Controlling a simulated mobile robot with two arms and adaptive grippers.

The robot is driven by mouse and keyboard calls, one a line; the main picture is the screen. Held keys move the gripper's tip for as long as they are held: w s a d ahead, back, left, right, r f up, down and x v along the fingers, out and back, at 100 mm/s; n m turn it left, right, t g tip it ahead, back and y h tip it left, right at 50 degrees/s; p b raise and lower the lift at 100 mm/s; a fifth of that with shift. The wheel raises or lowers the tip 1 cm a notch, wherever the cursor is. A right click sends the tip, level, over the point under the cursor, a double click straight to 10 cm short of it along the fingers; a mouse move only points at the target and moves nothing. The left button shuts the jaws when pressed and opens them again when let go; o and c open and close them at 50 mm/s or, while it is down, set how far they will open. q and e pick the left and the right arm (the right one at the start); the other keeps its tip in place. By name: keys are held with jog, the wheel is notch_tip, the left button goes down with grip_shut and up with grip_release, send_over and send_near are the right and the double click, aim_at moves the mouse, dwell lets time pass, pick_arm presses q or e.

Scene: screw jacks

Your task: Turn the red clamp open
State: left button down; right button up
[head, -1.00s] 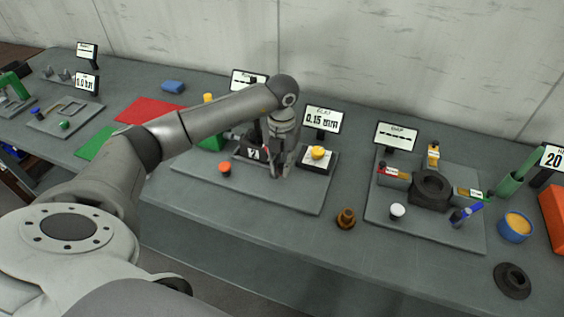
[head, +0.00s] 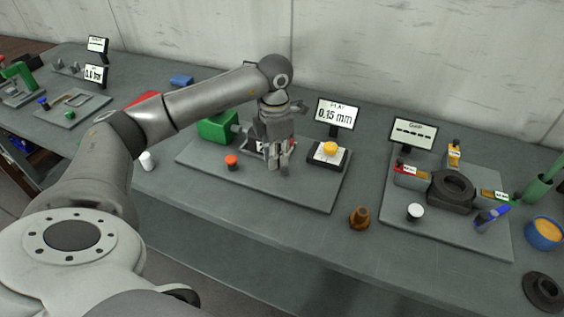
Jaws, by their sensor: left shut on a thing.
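My left gripper (head: 279,168) points down over the middle board (head: 305,197), between an orange-red knob (head: 231,161) and a yellow button (head: 330,148). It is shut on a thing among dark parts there. Small bits of red (head: 262,147) show beside its fingers, which fits the red clamp; the gripper hides most of it, so I cannot see how far it is turned. A green block (head: 218,126) stands at the left end of this board. My right gripper is not in view.
A display (head: 335,112) behind the board reads 0.15 mm. The right board (head: 440,232) carries a dark ring (head: 452,188) with several small coloured blocks around it. A brown part (head: 360,217) stands between the boards. A white cylinder (head: 147,161) stands at the left.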

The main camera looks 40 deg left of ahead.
pick_arm(q)
jog(key=shift+w+a+m+b, duration=0.1)
jog(key=shift+a+m+b, duration=0.6)
jog(key=shift+m, duration=0.85)
jog(key=shift+w+a+m+b, duration=0.1)
jog(key=shift+a+m+b, duration=0.55)
jog(key=shift+m, duration=0.85)
jog(key=shift+w+a+m+b, duration=0.1)
jog(key=shift+a+m+b, duration=0.6)
jog(key=shift+m, duration=0.85)
jog(key=shift+a+r, duration=0.1)
jog(key=shift+a, duration=0.05)
jog(key=c, duration=1.3)
grip_release()
notch_tip(320, 180, up, 12)
